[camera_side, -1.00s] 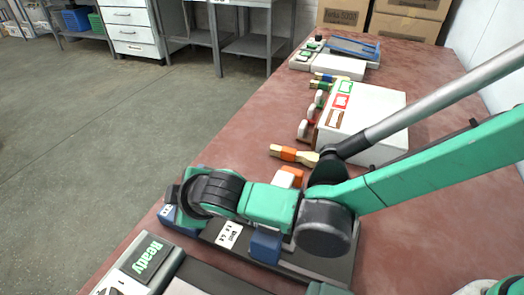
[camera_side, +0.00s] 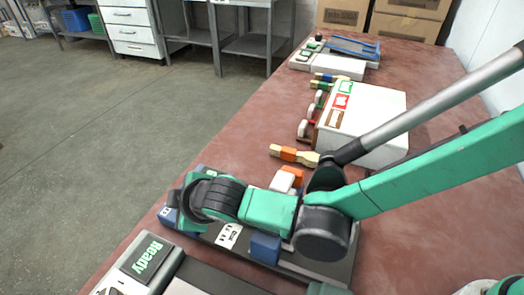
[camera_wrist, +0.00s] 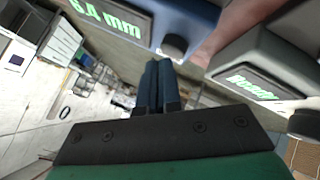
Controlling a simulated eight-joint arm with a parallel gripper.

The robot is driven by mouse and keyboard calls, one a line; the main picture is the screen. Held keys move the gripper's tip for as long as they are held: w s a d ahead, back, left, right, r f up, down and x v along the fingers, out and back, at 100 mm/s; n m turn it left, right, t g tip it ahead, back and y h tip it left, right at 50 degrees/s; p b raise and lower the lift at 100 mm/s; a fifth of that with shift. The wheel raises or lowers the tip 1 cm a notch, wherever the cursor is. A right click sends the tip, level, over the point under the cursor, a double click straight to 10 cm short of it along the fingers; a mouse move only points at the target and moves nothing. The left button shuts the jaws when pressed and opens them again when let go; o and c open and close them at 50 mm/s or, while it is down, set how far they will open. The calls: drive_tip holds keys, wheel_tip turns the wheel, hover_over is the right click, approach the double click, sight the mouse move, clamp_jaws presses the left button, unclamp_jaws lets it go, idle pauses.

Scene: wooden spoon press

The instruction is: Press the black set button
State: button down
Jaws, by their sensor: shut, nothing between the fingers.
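My gripper (camera_wrist: 160,85) shows in the wrist view as two dark blue fingers held together, with nothing between them. A blue unit (camera_wrist: 195,20) with a green-lit display reading about 5.4 mm is just beyond the fingertips. A dark grey round button (camera_wrist: 174,46) sits on this unit, close to the fingertips and slightly right of them. I cannot tell whether they touch. I cannot read a "set" label. In the side view the blue unit (camera_side: 167,214) is partly covered by my wrist, and the fingertips and button are hidden.
A grey unit with a lit "Ready" display (camera_side: 147,257) stands in front; it also shows in the wrist view (camera_wrist: 262,83). A white box (camera_side: 385,110), wooden spoon-like pieces (camera_side: 290,154) and a dark base plate (camera_side: 345,270) are on the reddish table (camera_side: 235,130).

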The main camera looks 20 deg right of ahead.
drive_tip(key=shift+f, duration=0.4)
idle(0.3)
drive_tip(key=shift+r, duration=0.9)
drive_tip(key=shift+r, duration=2.5)
drive_tip(key=shift+d, duration=0.1)
